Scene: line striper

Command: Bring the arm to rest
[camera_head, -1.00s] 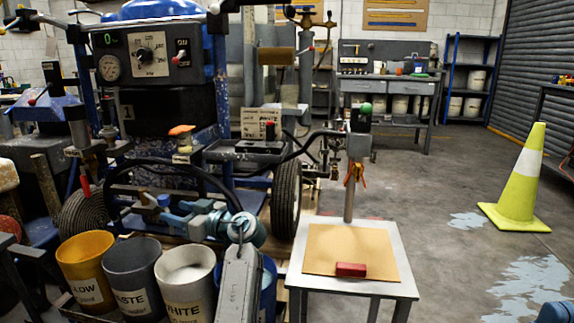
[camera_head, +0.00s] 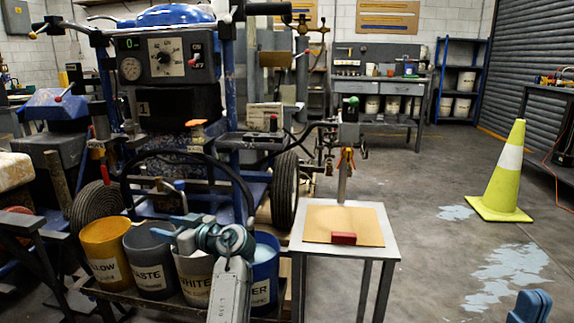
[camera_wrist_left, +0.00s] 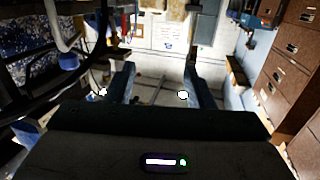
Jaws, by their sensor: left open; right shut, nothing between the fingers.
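My left gripper (camera_head: 180,238) is blue and reaches leftward from my grey forearm, over the row of labelled buckets. In the left wrist view its two fingers (camera_wrist_left: 158,82) stand well apart with nothing between them. My right gripper (camera_head: 530,306) is a small blue shape at the bottom right edge of the head view; its fingers are together, and the rest of that arm is out of the picture.
The line striper (camera_head: 165,60) stands at left, with a yellow bucket (camera_head: 106,255) and others before it. A small metal table (camera_head: 298,236) carries a board and a red block (camera_head: 343,238). A traffic cone (camera_head: 503,175) stands right. The floor between is open.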

